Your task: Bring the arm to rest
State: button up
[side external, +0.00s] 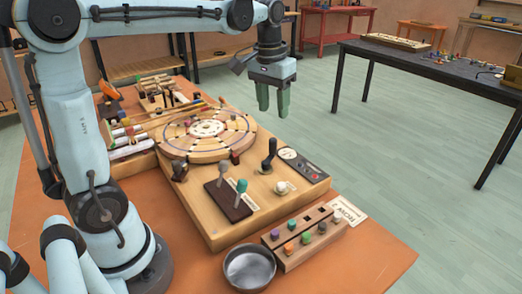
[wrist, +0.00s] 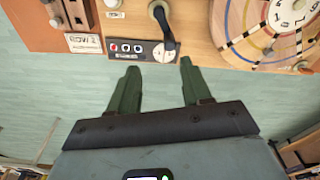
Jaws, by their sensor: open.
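My gripper (side external: 273,103) hangs with its green fingers pointing down, above and beyond the right edge of the wooden instrument board (side external: 213,226). In the wrist view my gripper (wrist: 158,80) shows its two fingers apart with nothing between them. The board carries a round numbered dial (side external: 207,129), a black lever (side external: 268,155) and a panel with colored buttons (side external: 304,165). In the wrist view the button panel (wrist: 140,50) and the lever (wrist: 163,25) lie just past the fingertips. No contact between fingers and board is visible.
A metal bowl (side external: 249,268) and a wooden block with colored pegs (side external: 304,238) stand at the front of the orange table (side external: 375,262). Mallets and colored cylinders (side external: 125,138) lie at the left. A black table (side external: 440,68) stands at the right across open floor.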

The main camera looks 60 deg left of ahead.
jog(key=s+d+f+m+t, duration=0.3)
jog(key=s+d+f+t, duration=0.3)
jog(key=s, duration=0.4)
jog(key=shift+d+f, duration=0.25)
jog(key=shift+d, duration=0.6)
dwell(0.4)
